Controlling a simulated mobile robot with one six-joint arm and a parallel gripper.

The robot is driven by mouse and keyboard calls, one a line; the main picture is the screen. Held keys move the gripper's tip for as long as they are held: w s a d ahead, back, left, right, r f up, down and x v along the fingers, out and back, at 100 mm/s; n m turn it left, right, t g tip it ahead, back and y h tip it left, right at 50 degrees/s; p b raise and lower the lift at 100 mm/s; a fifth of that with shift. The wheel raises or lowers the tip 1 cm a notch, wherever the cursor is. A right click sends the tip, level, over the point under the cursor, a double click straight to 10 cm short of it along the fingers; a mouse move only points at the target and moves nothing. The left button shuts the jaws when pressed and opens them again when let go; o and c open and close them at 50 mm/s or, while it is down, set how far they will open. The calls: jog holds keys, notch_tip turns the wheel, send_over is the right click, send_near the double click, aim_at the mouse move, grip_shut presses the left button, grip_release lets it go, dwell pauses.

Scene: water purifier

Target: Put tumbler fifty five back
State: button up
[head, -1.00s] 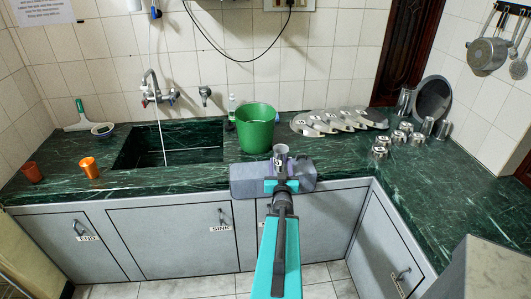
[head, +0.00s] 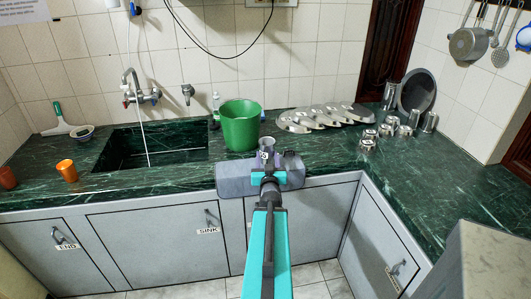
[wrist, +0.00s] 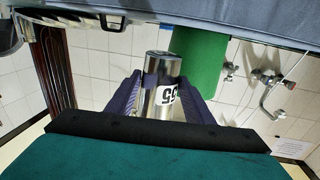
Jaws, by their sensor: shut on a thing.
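The steel tumbler marked 55 (wrist: 162,88) is held between the purple fingers of my gripper (wrist: 168,98) in the wrist view, with its label facing that camera. In the head view my gripper (head: 267,160) is at the counter's front edge, in front of the green bucket, with the tumbler's top (head: 267,143) showing above it. The gripper body hides the tumbler's lower part. Several other steel tumblers (head: 387,128) stand on the right part of the green marble counter (head: 190,184).
A green bucket (head: 240,127) stands behind my gripper. Steel plates (head: 322,115) lie to its right, and a round dark tray (head: 418,90) leans behind the tumblers. Orange cups (head: 67,171) stand at the left. Water runs into the sink (head: 165,148).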

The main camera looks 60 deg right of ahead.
aim_at(267, 152)
jog(key=shift+w+d+f+b, duration=0.15)
jog(key=shift+d+b, duration=0.15)
jog(key=shift+b, duration=0.75)
jog(key=b+x, duration=0.2)
jog(key=b, duration=0.3)
jog(key=shift+w+d+f, duration=0.1)
jog(key=shift+d, duration=0.15)
jog(key=shift+w+d, duration=0.15)
jog(key=shift+d, duration=0.1)
jog(key=shift+f+x, duration=0.15)
jog(key=shift+x, duration=2.2)
jog(key=shift+f+x, duration=0.15)
jog(key=shift+x, duration=2.15)
jog(key=shift+w+d+p, duration=0.25)
jog(key=shift+d+p, duration=0.05)
jog(key=shift+d, duration=0.15)
jog(key=shift+a+f, duration=0.1)
jog(key=shift+f, duration=1.7)
jog(key=shift+f, duration=0.2)
jog(key=o, duration=1.1)
